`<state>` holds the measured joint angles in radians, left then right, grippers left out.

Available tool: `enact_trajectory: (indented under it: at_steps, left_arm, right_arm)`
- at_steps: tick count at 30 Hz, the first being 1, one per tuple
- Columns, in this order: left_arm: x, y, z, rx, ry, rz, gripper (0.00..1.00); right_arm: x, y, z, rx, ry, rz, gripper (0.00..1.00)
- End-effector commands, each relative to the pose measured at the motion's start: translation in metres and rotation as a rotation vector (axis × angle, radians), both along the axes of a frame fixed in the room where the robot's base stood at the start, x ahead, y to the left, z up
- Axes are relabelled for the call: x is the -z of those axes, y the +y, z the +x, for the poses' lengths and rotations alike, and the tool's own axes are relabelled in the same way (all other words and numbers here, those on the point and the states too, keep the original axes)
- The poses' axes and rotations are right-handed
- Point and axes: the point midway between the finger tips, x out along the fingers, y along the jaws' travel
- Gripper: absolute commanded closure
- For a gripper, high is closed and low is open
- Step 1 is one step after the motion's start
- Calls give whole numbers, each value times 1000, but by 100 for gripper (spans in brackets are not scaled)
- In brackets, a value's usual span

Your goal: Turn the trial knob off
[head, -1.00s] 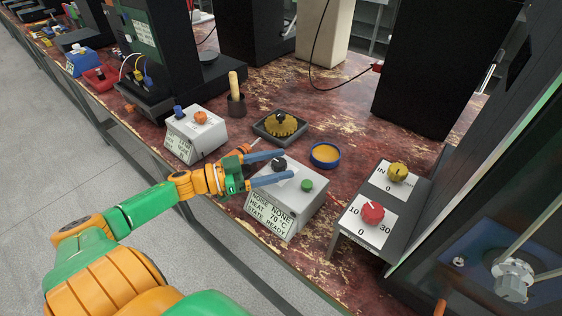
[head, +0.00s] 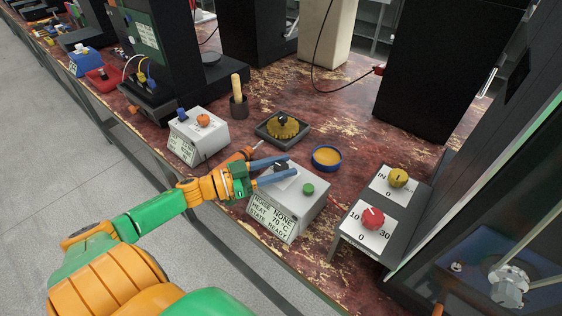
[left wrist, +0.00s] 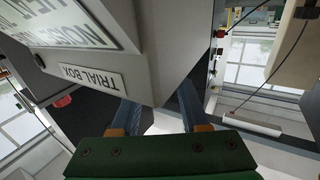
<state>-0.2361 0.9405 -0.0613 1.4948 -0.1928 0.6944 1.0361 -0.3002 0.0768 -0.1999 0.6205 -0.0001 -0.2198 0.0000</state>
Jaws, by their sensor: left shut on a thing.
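The trial box (head: 290,208) is a light grey box on the bench, with a front display reading NOISE NONE, HEAT 70 C, STATE READY. A black knob (head: 280,165) and a green button (head: 308,189) are on its top. My left gripper (head: 289,165) has its two blue fingers shut on the black knob, partly hiding it. In the left wrist view the box (left wrist: 150,45) shows its TRIAL BOX label, and the knob cannot be made out there. My right gripper is not in view.
A similar grey box (head: 196,140) with blue and orange knobs stands to the left. Behind are a gear in a dark tray (head: 262,133) and a blue-rimmed dish (head: 326,168). To the right, a panel carries yellow (head: 398,177) and red (head: 373,218) knobs.

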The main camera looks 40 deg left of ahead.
Motion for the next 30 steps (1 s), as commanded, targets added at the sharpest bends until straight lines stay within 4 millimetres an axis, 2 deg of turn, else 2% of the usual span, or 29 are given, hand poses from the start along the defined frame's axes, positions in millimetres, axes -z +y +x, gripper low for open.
enact_trajectory:
  at_steps: [1,3,12,19,30]
  left_arm:
    - [-7,-1,-1,-26,6,-5,100]
    - [-8,-1,-1,-75,7,-5,100]
    - [-6,-1,-1,-349,9,-8,100]
    - [-2,-2,-1,-549,8,-7,100]
    - [1,-1,-1,-773,8,-6,100]
  right_arm:
    - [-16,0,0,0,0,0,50]
    - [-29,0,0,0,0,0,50]
    - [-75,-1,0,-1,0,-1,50]
    - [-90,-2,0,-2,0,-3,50]
    - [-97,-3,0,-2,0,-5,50]
